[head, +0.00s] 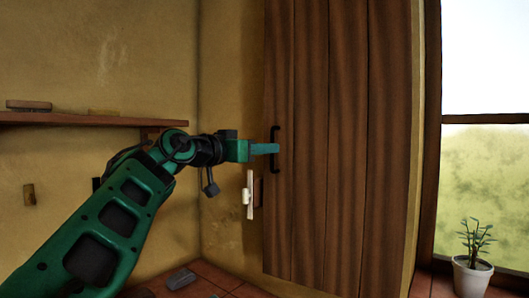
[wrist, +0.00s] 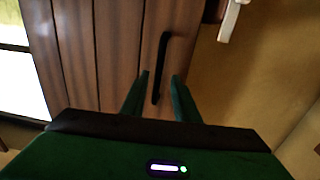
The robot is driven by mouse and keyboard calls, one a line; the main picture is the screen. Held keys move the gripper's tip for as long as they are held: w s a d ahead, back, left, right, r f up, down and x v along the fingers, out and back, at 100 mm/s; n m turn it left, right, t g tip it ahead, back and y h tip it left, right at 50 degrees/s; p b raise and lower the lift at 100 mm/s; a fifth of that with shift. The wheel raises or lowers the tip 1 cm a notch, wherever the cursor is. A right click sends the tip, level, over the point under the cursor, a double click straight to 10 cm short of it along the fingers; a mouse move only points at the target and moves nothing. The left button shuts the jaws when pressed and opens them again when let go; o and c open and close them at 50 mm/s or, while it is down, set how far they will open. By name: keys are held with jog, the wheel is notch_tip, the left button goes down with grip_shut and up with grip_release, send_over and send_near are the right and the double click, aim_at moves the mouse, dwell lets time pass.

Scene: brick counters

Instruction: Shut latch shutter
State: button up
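The shutter (head: 340,150) is a tall dark panel of wooden planks; it also fills the left of the wrist view (wrist: 95,55). A black bar handle (head: 275,150) stands upright near its left edge in the head view. A pale latch piece (head: 248,195) sits by the wall, left of and below the handle; part of it shows at the wrist view's top (wrist: 231,20). My gripper (head: 265,148) is at the handle. In the wrist view its two fingers (wrist: 160,97) are apart, with the handle (wrist: 163,65) between them. I cannot tell whether they touch it.
A window (head: 485,150) is at the right, with a potted plant (head: 472,272) on its sill. A wooden shelf (head: 80,119) on the left wall carries a brown block (head: 28,106). A grey object (head: 181,278) lies on the tiled counter (head: 225,278) below.

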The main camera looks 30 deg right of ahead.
jog(key=shift+x, duration=0.8)
jog(key=shift+c, duration=0.7)
